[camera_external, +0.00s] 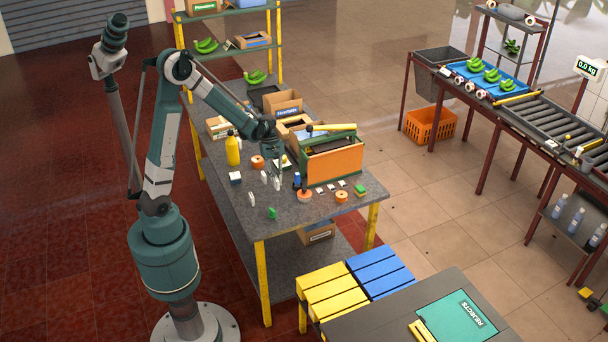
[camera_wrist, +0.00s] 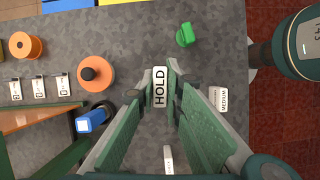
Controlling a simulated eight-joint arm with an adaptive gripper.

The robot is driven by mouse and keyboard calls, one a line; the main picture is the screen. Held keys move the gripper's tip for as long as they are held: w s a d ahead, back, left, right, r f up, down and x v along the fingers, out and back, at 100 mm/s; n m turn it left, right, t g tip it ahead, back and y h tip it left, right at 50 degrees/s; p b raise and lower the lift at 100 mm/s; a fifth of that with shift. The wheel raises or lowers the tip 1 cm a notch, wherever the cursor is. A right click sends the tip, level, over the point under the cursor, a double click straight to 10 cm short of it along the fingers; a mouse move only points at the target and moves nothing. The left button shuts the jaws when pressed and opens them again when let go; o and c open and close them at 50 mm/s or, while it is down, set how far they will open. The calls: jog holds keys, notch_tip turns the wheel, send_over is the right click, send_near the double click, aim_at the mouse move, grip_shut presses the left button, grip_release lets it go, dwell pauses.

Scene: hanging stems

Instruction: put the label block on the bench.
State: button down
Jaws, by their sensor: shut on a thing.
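My gripper (camera_wrist: 161,80) is shut on a white label block (camera_wrist: 160,88) marked HOLD, held between the two green fingers in the wrist view. The grey bench (camera_wrist: 130,40) lies beneath it; how much gap there is under the block is hard to tell. In the external view my gripper (camera_external: 272,148) is over the bench (camera_external: 225,205), left of the green-and-orange tote; the held block is not clear there. Another white block (camera_wrist: 221,99), marked MEDIUM, lies right of the fingers in the wrist view, and a white piece (camera_wrist: 168,159) lies between them.
An orange disc with a dark knob (camera_wrist: 96,74), a blue bottle (camera_wrist: 92,120) and a green item (camera_wrist: 185,35) stand near the gripper. The tote (camera_external: 335,165) and a yellow bottle (camera_external: 233,150) flank it. The bench's front left area is mostly clear.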

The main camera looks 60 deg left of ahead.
jog(key=w+d, duration=0.6)
jog(key=d, duration=0.6)
jog(key=w+d, duration=0.6)
jog(key=d, duration=0.7)
jog(key=w+d, duration=0.6)
jog(key=d, duration=0.6)
jog(key=n, duration=0.1)
send_over(378, 320)
jog(key=a, duration=0.2)
jog(key=shift+s+d+r+b, duration=0.1)
jog(key=shift+d+r+b, duration=0.1)
jog(key=shift+b, duration=0.2)
jog(key=shift+f, duration=0.15)
jog(key=shift+a+f, duration=0.1)
jog(key=shift+f, duration=2.9)
jog(key=shift+f, duration=1.9)
jog(key=shift+f, duration=0.15)
